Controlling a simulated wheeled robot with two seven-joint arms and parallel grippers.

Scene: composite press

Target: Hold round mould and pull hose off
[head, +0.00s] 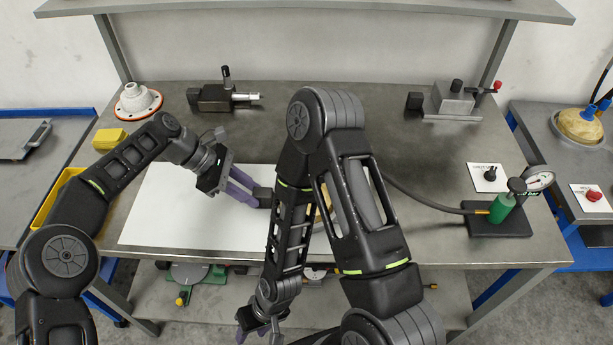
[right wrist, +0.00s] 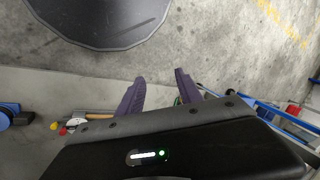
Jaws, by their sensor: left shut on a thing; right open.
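My left gripper (head: 252,194), with purple fingers, is shut on a small dark block (head: 264,197) over the white sheet on the bench. The block's right side runs behind my right arm, so I cannot tell whether it is part of the round mould. A yellowish bit (head: 326,208) shows through my right arm; the mould is otherwise hidden. A dark hose (head: 425,202) runs left from the green pump (head: 502,207) and passes behind my right arm; its far end is hidden. My right gripper (head: 261,333) is open and empty, low before the bench; its fingers show in the right wrist view (right wrist: 160,92).
The white sheet (head: 160,215) lies on the grey bench (head: 400,140). A white flanged part (head: 137,100), a yellow block (head: 109,139) and two metal fixtures stand along the back and left. A lower shelf (head: 230,305) holds tools. Side tables flank the bench.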

